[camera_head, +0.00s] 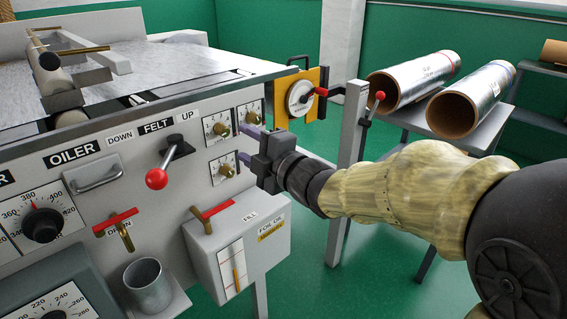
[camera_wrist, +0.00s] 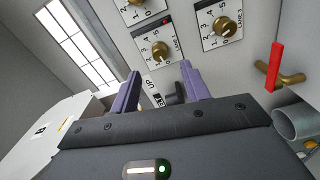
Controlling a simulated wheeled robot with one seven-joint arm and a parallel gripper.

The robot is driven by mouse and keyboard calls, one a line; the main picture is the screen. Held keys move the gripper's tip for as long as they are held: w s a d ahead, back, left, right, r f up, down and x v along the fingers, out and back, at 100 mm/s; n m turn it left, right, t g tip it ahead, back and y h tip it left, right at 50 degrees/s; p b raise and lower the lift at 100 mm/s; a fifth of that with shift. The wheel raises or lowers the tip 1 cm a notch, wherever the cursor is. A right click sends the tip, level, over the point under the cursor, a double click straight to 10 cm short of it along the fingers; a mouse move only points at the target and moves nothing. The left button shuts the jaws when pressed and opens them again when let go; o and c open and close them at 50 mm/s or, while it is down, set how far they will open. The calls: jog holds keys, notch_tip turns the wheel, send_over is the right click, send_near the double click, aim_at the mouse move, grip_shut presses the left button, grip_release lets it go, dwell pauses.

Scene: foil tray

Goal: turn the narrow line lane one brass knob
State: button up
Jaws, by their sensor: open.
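Three brass knobs on numbered white dial plates sit on the grey machine front: upper left (camera_head: 222,129), upper right (camera_head: 253,117) and lower (camera_head: 226,169). In the wrist view one knob (camera_wrist: 160,50) appears just beyond the gap between my fingertips. Another knob (camera_wrist: 225,26) at its right has a label that seems to read LANE 3. A third (camera_wrist: 137,2) is cut off at the top. The other labels are too small to read, so I cannot tell which is lane one. My gripper (camera_head: 247,145) is open and empty, in front of the panel, apart from the knobs.
A red-balled felt lever (camera_head: 157,178) stands left of the dials. A foil oil box (camera_head: 240,245) with a red-handled valve projects below them. Foil rolls (camera_head: 415,78) rest on a table behind.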

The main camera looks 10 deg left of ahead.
jog(key=p+v, duration=0.1)
jog(key=v, duration=0.9)
jog(key=shift+s+d, duration=0.2)
jog(key=shift+s, duration=0.05)
jog(key=w+d+f+m+h, duration=0.4)
jog(key=d+f+m+h, duration=0.7)
jog(key=d+f+m, duration=0.35)
jog(key=s+d+f+m+g+h, duration=0.3)
jog(key=s+d+f+m+g, duration=0.2)
jog(key=s+f+m+g, duration=0.55)
notch_tip(320, 180, up, 33)
jog(key=s+m+t+p, duration=0.1)
jog(key=s+p, duration=0.1)
jog(key=p, duration=3.1)
jog(key=shift+d, duration=0.15)
